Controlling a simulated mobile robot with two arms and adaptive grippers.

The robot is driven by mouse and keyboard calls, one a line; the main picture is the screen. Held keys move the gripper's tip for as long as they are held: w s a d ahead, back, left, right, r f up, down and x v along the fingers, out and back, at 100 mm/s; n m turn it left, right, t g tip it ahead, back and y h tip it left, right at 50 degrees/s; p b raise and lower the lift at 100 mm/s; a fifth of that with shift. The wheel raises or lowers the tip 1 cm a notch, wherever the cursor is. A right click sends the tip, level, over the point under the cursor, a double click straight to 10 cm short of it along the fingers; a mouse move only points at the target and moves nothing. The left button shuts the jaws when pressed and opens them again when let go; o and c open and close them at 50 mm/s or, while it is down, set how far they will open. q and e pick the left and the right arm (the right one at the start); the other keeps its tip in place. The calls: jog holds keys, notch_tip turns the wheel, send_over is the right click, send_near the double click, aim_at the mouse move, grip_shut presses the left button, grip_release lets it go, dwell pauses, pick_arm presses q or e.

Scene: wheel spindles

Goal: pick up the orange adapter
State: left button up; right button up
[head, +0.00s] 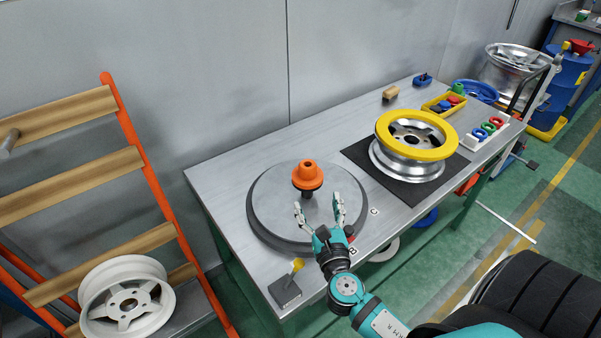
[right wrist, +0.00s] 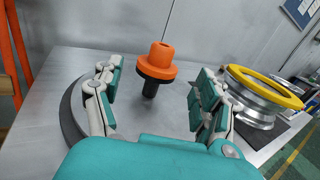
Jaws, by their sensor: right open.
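The orange adapter (head: 307,175) is a stepped cone with a wide flange. It sits upright on a short dark spindle at the middle of a round grey plate (head: 270,212) on the metal table. My right gripper (head: 319,203) is open and empty, just in front of the adapter on the near side, its fingers pointing toward it. In the right wrist view the adapter (right wrist: 157,64) stands beyond and between the two spread fingers (right wrist: 153,82), apart from both. My left gripper is not in view.
A silver wheel with a yellow ring (head: 447,143) lies on a black mat (head: 358,154) to the right. A small grey block with a yellow knob (head: 287,291) is at the table's near left corner.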

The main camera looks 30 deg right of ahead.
aim_at(310, 172)
jog(key=p+x, duration=0.1)
jog(key=x, duration=0.7)
jog(key=shift+w+d+r, duration=0.1)
jog(key=shift+w, duration=0.15)
jog(key=shift+w+d+p, duration=0.25)
jog(key=shift+w+p, duration=0.05)
jog(key=shift+w, duration=0.15)
jog(key=x, duration=0.4)
jog(key=shift+d+p, duration=0.3)
jog(key=shift+d, duration=0.05)
jog(key=shift+w+d+f, duration=0.15)
jog(key=shift+w+f, duration=0.1)
jog(key=shift+w, duration=0.2)
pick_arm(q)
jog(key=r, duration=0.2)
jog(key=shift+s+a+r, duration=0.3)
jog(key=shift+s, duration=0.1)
pick_arm(e)
jog(key=shift+s, duration=0.1)
jog(key=shift+c, duration=1.3)
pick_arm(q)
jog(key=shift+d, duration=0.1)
pick_arm(e)
jog(key=c, duration=1.1)
